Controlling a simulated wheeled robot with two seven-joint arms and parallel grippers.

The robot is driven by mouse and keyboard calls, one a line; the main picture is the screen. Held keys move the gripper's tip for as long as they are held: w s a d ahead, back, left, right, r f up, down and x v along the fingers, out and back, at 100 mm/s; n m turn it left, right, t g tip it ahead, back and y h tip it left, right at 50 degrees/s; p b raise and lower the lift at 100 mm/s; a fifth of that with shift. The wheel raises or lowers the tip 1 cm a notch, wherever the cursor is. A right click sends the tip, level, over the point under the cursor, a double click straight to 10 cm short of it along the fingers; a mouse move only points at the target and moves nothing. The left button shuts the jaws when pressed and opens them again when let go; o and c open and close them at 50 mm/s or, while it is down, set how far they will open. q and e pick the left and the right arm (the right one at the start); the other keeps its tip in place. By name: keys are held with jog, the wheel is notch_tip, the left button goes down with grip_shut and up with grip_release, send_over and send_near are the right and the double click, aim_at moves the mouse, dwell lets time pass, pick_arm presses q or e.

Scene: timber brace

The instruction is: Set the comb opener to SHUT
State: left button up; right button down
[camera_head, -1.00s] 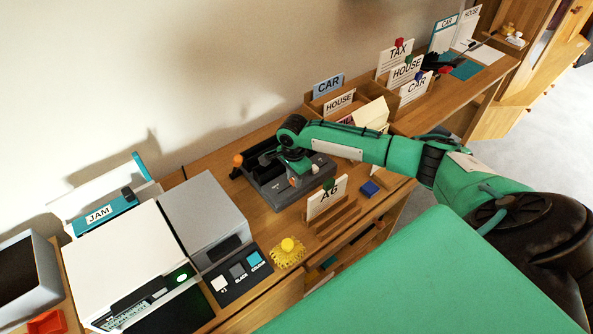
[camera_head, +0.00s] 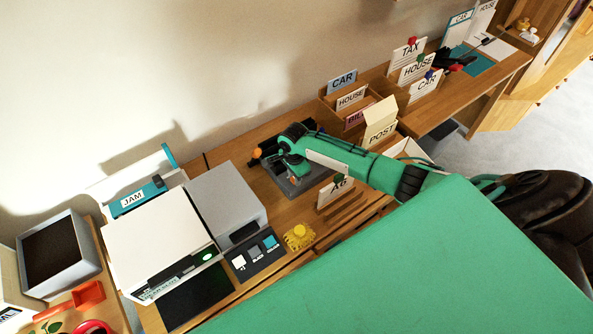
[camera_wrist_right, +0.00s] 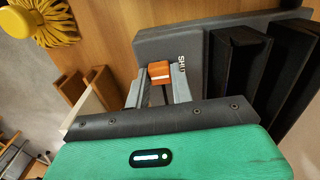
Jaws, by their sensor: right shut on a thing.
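The comb opener is a dark grey machine (camera_head: 302,186) with black parts on the wooden desk, mostly hidden by my right arm. In the wrist view its grey body (camera_wrist_right: 165,42) carries the word SHUT, read sideways, right beside an orange knob (camera_wrist_right: 159,73) with a white line. My right gripper (camera_head: 292,177) reaches down onto the machine. In the wrist view my right gripper (camera_wrist_right: 160,90) has its two fingers closed on the sides of the orange knob. A second orange handle end (camera_head: 256,153) shows at the machine's far left. My left gripper is not in view.
An AG card (camera_head: 337,190) stands in a wooden holder close to the machine's front right. Card racks (camera_head: 352,100) stand behind and to the right.

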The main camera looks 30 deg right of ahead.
aim_at(292, 179)
jog(key=shift+w+a+r, duration=0.2)
jog(key=shift+a+r, duration=0.05)
jog(key=shift+a, duration=0.05)
jog(key=c, duration=1.2)
grip_release()
jog(key=shift+a, duration=0.1)
jog(key=shift+s+f, duration=0.1)
jog(key=shift+d+r, duration=0.2)
jog(key=shift+r, duration=0.1)
notch_tip(292, 179, up, 13)
jog(key=b, duration=0.2)
jog(key=shift+a, duration=0.15)
